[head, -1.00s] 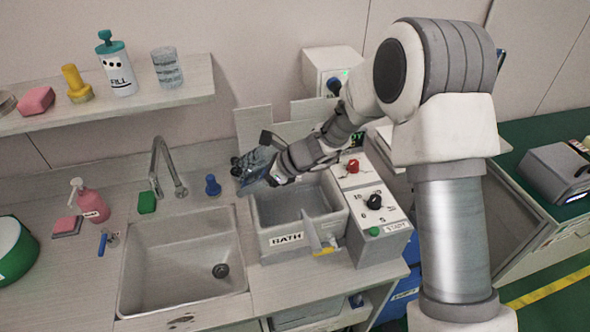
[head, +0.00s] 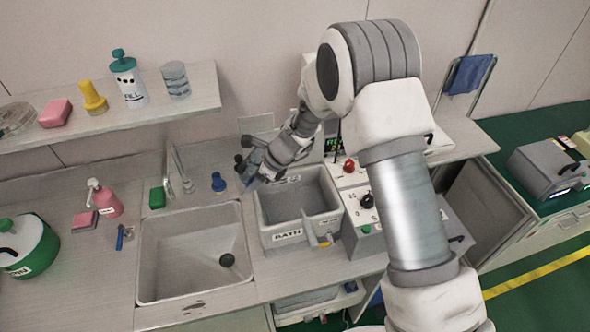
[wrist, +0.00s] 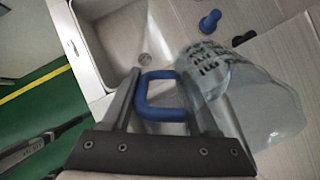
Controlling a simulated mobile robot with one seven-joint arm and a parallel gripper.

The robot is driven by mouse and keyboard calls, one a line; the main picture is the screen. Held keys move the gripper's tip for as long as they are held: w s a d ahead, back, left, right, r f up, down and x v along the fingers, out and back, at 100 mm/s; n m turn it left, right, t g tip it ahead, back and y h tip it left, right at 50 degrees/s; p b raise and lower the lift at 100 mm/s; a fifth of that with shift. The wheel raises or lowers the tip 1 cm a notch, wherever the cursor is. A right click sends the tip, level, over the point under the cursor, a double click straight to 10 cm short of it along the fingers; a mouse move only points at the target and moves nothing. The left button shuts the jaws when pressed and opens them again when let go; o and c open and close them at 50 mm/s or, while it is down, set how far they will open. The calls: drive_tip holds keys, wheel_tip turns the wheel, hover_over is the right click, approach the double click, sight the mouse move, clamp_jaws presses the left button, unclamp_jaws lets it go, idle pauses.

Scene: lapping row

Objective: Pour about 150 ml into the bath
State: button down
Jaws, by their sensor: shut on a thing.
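My gripper (head: 262,170) is shut on the blue handle (wrist: 158,97) of a clear jug (wrist: 262,112). The handle sits between the two fingers in the wrist view. The jug has dark markings on its side; I cannot make out its liquid level. In the head view the jug (head: 250,163) is small and partly hidden by my gripper, above the counter at the bath's back left. The grey bath (head: 284,236) carries a BATH label and has a yellow-and-grey piece at its front right. Its inside looks pale grey; I cannot tell its liquid level.
A sink (head: 190,294) lies left of the bath, with a tap (head: 183,170) behind it. A blue stopper-like piece (head: 218,183) stands near the jug. A control box (head: 365,212) with red and black knobs adjoins the bath's right. A shelf (head: 130,117) hangs at upper left.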

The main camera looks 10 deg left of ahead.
drive_tip(key=shift+a+r+b, duration=0.2)
drive_tip(key=shift+r+b, duration=0.05)
drive_tip(key=shift+b, duration=0.1)
drive_tip(key=shift+a+r+h, duration=0.3)
drive_tip(key=shift+a+h, duration=0.05)
drive_tip(key=shift+h, duration=0.45)
drive_tip(key=shift+a+r+h, duration=0.3)
drive_tip(key=shift+h, duration=0.5)
drive_tip(key=shift+a+r+h, duration=0.25)
drive_tip(key=shift+h, duration=0.55)
drive_tip(key=shift+a+r+h, duration=0.25)
drive_tip(key=shift+h, duration=0.55)
